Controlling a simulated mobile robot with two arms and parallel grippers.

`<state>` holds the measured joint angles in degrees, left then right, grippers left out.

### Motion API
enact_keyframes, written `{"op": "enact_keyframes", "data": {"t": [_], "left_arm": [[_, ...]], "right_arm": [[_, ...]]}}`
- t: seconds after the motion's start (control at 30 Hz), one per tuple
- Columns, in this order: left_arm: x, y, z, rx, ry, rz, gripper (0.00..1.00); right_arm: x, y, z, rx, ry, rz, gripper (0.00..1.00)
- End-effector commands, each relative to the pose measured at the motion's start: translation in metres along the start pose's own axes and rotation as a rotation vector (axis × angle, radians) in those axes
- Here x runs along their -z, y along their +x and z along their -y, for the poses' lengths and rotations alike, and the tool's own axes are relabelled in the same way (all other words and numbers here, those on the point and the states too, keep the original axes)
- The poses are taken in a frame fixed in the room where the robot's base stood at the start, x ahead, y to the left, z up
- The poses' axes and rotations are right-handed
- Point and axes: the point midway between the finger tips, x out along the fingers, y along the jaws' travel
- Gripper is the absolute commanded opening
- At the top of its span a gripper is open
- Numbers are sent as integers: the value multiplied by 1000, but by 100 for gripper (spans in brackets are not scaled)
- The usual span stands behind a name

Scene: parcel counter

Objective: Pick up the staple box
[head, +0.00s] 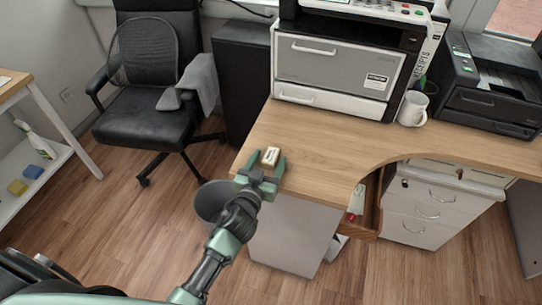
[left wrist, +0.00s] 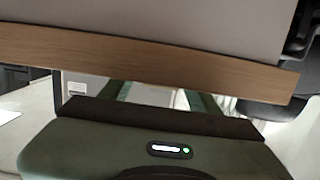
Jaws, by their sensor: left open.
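The staple box (head: 270,156), a small cream-coloured box with a dark mark on top, lies on the wooden desk (head: 330,140) near its front left corner. My left gripper (head: 263,167) is open at that corner. Its fingers point toward the box, which shows just beyond and between the fingertips in the head view. I cannot tell whether they touch it. In the left wrist view, the green gripper body (left wrist: 150,150) fills the bottom, and a wooden edge crosses above it. I cannot clearly make out the box there. My right gripper is not in view.
A large printer (head: 345,70) stands behind the box, with a white mug (head: 413,108) to its right. A grey bin (head: 212,200) is below the desk's left end. An open drawer (head: 368,210) sticks out under the curved edge. A black chair (head: 150,80) stands left.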

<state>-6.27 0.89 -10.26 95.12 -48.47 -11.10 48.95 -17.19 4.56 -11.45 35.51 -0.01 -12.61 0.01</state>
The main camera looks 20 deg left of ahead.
Motion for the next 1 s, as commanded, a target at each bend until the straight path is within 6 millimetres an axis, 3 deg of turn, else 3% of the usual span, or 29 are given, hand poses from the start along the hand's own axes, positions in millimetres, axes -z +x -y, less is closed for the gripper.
{"op": "enact_keyframes", "data": {"t": [0.17,0.4,0.77,1.0], "left_arm": [[0,0,0,0,0,1,62],[0,0,0,0,0,1,0],[5,-1,0,0,1,-1,0],[40,-6,0,-2,3,-5,0]], "right_arm": [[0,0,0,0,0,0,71],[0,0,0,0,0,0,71],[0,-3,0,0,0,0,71],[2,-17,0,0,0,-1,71]]}}
